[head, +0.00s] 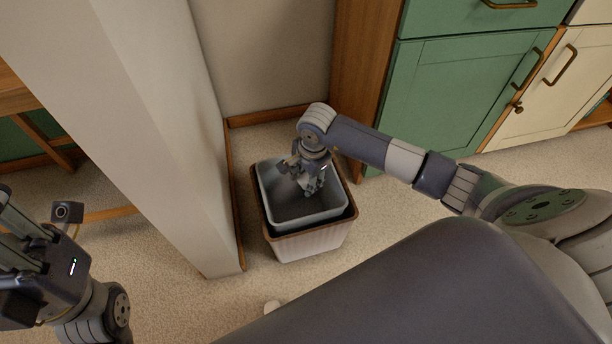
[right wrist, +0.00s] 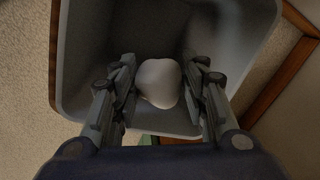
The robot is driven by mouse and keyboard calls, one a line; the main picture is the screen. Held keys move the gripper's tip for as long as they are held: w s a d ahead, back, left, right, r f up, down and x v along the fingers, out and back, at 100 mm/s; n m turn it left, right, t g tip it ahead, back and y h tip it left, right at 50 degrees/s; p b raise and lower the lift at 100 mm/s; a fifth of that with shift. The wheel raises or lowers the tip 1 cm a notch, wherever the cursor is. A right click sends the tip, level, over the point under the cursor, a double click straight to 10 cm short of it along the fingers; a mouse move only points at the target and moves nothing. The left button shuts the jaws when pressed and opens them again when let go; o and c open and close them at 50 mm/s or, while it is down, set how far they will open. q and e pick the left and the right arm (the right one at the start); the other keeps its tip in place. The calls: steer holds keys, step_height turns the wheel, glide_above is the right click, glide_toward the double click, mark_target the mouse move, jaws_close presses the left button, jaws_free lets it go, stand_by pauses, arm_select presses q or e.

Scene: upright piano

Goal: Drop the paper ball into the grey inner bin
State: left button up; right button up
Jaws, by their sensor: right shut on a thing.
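The paper ball (right wrist: 158,82) is a whitish, rounded lump between the two fingers of my right gripper (right wrist: 160,88) in the right wrist view. That gripper is shut on it. In the head view my right gripper (head: 308,181) points down at the opening of the grey inner bin (head: 270,187), and the ball is hidden there. The grey inner bin also shows in the right wrist view (right wrist: 240,35), its walls around and below the held ball. My left gripper (head: 22,235) is at the left edge of the head view, away from the bin; its fingers are partly cut off.
The inner bin sits in a pale outer bin (head: 312,242) with a brown rim. A pale pillar (head: 165,130) stands close on its left. Green cabinets (head: 455,100) stand behind to the right.

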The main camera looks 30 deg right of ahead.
steer(key=o, duration=0.7)
steer(key=r, duration=0.4)
steer(key=s+r, duration=0.1)
steer(key=r, duration=0.6)
steer(key=shift+s+d+r, duration=0.2)
steer(key=shift+s+r, duration=0.2)
steer(key=shift+s, duration=0.1)
